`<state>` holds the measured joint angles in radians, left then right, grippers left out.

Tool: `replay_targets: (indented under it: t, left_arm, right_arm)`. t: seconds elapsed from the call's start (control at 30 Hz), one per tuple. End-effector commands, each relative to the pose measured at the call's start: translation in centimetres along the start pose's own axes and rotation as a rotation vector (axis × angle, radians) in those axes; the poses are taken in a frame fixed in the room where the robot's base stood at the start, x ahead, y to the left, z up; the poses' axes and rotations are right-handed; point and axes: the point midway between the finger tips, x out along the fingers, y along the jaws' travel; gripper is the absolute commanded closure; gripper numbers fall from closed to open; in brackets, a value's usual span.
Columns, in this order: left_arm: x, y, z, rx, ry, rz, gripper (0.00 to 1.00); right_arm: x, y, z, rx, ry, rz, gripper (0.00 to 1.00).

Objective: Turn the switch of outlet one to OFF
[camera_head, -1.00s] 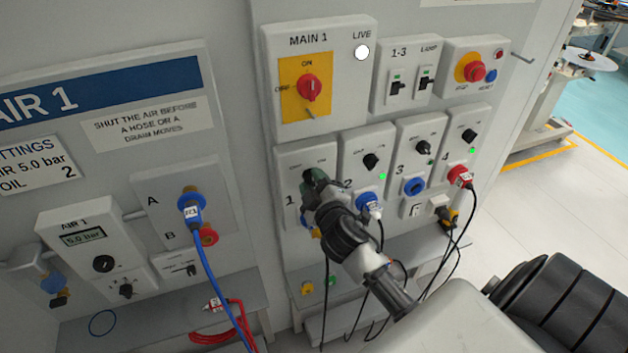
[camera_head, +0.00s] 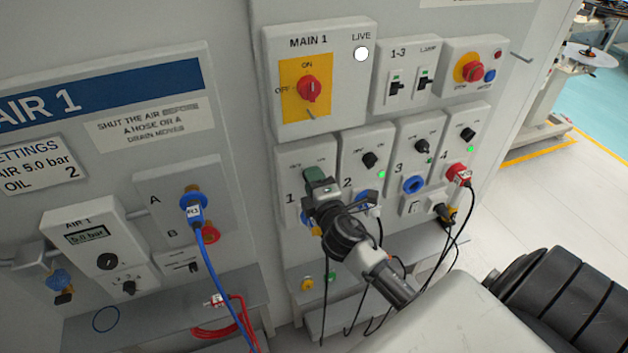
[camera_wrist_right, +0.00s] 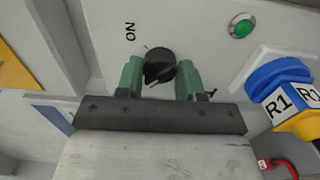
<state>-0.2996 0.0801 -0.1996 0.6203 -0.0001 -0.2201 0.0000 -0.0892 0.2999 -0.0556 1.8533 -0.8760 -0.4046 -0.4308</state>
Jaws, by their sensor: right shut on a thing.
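Outlet one (camera_head: 288,160) is the leftmost numbered panel in the head view. My right gripper (camera_head: 318,182) is at the upper part of this panel and hides its switch there. In the right wrist view, the black round switch (camera_wrist_right: 160,66) sits between the two green fingers of my right gripper (camera_wrist_right: 160,80), which is shut on it. The word ON shows to the left of the switch; its exact setting is hard to tell. A green lamp (camera_wrist_right: 241,27) shows on the same panel, and a blue socket with a plug labelled R1 (camera_wrist_right: 290,100) is at the right. My left gripper is out of view.
Outlets 2, 3 and 4 (camera_head: 468,134) stand close to the right, with black switches and cables hanging below. The MAIN 1 red switch (camera_head: 309,88) is above. The AIR 1 panel with a blue hose (camera_head: 212,265) is at the left.

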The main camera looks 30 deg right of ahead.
Motion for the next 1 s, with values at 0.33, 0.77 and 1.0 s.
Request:
replay_targets:
  t: [0.33,0.77,1.0]
  left_arm:
    - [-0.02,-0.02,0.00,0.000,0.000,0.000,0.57]
    - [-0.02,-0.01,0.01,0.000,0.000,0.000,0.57]
    - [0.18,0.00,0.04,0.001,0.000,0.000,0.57]
  right_arm:
    - [-0.02,-0.06,-0.02,-0.016,0.001,-0.001,0.86]
    - [-0.01,-0.05,-0.01,-0.014,0.000,-0.001,0.37]
    - [-0.48,-0.18,0.00,-0.014,0.000,-0.002,0.37]
